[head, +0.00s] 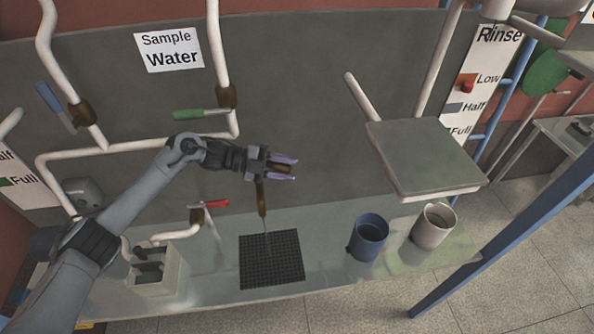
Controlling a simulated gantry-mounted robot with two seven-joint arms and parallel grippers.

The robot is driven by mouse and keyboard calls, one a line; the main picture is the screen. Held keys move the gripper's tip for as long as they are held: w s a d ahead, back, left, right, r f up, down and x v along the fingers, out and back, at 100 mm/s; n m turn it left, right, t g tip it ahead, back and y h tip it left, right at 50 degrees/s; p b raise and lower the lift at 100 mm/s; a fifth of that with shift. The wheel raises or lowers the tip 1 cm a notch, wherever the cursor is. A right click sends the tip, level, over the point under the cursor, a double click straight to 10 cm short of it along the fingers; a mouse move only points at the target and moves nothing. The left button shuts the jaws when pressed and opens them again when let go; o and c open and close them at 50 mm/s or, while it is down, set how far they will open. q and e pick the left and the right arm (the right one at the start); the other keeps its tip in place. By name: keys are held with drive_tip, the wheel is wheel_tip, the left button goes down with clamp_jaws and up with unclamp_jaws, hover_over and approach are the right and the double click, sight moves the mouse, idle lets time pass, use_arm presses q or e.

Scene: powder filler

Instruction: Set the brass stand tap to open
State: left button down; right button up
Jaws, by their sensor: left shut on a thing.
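A brass-brown upright piece (262,200), which looks like the stand tap, stands above a black grid mat (271,260). A thin pale vertical line runs from its lower end down to the mat; I cannot tell if it is a stem or water. My left gripper (291,168) is at the upper end of this piece, its purple fingers on either side of a brown part, shut on it. The gripper hides much of the tap's top, so its handle setting is unclear. My right gripper is not in view.
Wall pipes carry blue (50,100), green (196,114) and red (215,204) lever handles. A blue cup (368,239) and a pale cup (433,226) stand right of the mat, below a raised square plate (425,155). A grey box (154,272) stands at left.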

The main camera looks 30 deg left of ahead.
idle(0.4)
use_arm(q)
drive_tip(key=c, duration=0.8)
unclamp_jaws()
